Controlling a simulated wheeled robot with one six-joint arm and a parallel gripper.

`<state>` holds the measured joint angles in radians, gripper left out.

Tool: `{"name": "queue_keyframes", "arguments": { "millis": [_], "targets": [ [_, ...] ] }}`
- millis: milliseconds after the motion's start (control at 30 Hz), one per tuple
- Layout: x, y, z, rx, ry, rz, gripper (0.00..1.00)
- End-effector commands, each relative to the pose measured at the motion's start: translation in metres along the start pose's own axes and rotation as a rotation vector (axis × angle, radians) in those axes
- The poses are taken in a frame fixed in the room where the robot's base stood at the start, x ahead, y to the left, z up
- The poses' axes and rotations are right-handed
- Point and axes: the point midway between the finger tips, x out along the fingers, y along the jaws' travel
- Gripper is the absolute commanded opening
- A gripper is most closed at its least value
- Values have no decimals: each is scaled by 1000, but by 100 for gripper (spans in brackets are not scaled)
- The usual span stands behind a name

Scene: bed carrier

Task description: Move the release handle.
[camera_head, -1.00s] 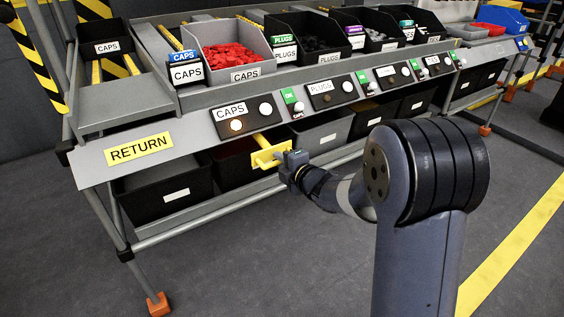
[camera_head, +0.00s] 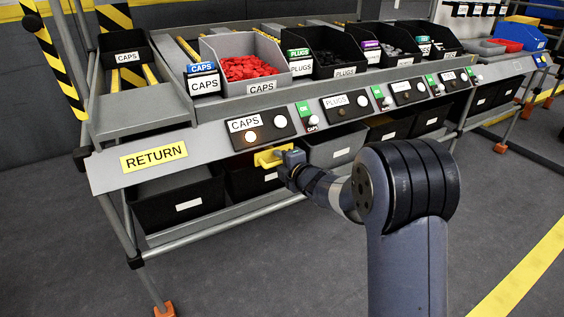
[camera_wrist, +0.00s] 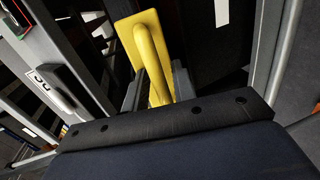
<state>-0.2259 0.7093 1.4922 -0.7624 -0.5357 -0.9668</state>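The yellow release handle (camera_head: 268,158) sits just under the front panel (camera_head: 200,147), below the CAPS label. Its yellow plate and curved grip (camera_wrist: 152,60) fill the middle of the wrist view. My gripper (camera_head: 288,157) is at the handle's right side. In the wrist view, my gripper's dark fingers (camera_wrist: 158,90) lie on both sides of the yellow grip, and it appears shut on it. The fingertips are partly hidden behind the handle and the gripper body.
Black bins (camera_head: 177,202) and a grey bin (camera_head: 335,148) stand on the lower shelf behind and beside the handle. The floor in front is open.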

Motion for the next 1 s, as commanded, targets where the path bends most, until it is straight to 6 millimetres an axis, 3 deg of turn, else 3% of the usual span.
{"name": "queue_keyframes", "arguments": {
  "millis": [633,767,1000],
  "targets": [
    [-6,1,1,0,-1,0,29],
    [-22,2,1,-1,-2,0,29],
    [-67,3,1,0,-2,0,29]
  ]
}}
